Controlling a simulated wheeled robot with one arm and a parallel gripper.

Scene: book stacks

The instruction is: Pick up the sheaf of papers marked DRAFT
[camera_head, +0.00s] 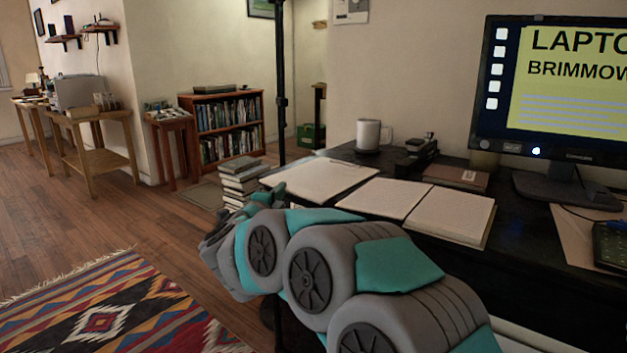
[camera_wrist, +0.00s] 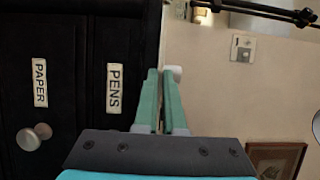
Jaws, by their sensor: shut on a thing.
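A sheaf of white papers (camera_head: 318,179) lies at the left end of the black desk, its left part reaching the desk's edge. No DRAFT mark can be read from here. My gripper (camera_head: 276,189) is at the sheaf's left edge, partly hidden behind my own arm. In the wrist view my gripper (camera_wrist: 161,72) has its two teal fingers close together, shut on a thin thing seen edge-on, which fits the sheaf's edge. The sheaf's printed face is not seen in the wrist view.
Drawers labelled PAPER (camera_wrist: 40,82) and PENS (camera_wrist: 115,88) front the desk. A book stack (camera_head: 241,183) stands on the floor.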

